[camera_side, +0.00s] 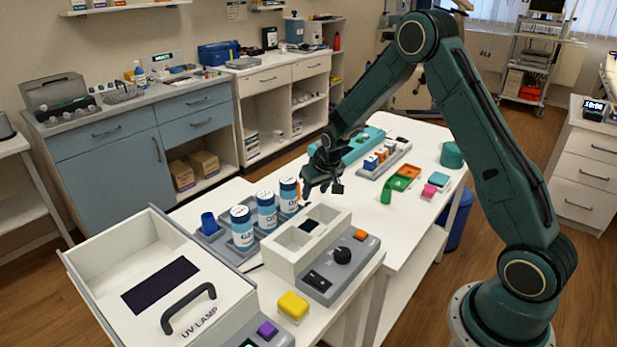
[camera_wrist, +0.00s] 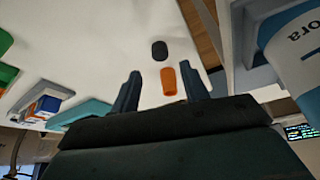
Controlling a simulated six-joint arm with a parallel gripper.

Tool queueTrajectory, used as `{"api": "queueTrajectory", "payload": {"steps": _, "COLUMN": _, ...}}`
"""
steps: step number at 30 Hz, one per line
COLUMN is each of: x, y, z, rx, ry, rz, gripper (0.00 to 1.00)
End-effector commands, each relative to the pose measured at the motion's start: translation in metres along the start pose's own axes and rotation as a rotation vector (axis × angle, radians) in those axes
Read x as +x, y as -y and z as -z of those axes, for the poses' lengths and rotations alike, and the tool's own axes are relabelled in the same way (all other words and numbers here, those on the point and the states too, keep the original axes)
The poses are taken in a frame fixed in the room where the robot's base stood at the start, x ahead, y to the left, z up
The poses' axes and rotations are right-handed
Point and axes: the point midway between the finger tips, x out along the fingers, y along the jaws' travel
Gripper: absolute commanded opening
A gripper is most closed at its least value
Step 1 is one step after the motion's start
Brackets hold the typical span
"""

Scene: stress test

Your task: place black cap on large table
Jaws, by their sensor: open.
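In the wrist view a small black cap (camera_wrist: 159,50) lies on the white surface of the large table (camera_wrist: 90,45). An orange cylinder (camera_wrist: 168,82) is close to the cap, on the side nearer my gripper (camera_wrist: 160,88). My gripper is open, with the orange cylinder showing between its dark fingers and the cap just beyond the fingertips. Nothing is visibly held. In the side view my gripper (camera_side: 322,190) is low over the white table (camera_side: 370,220), to the right of the canisters. I cannot pick out the cap in the side view.
Several blue-and-white canisters (camera_side: 266,210) stand in a grey rack left of my gripper. An open UV lamp box (camera_side: 120,260) is front left.

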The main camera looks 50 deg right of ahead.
Motion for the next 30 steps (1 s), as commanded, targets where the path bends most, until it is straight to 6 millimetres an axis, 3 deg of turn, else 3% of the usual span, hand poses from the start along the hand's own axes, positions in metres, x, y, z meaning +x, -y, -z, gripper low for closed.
{"api": "queueTrajectory", "payload": {"steps": 6, "x": -0.030, "y": 0.000, "z": 0.000, "rx": 0.000, "ry": -0.001, "rz": 0.000, "gripper": 0.45}}
{"api": "queueTrajectory", "payload": {"steps": 13, "x": -0.051, "y": 0.000, "z": 0.000, "rx": 0.000, "ry": 0.000, "rz": 0.000, "gripper": 0.45}}
{"api": "queueTrajectory", "payload": {"steps": 30, "x": -0.057, "y": 0.000, "z": 0.000, "rx": 0.000, "ry": 0.001, "rz": 0.000, "gripper": 0.45}}
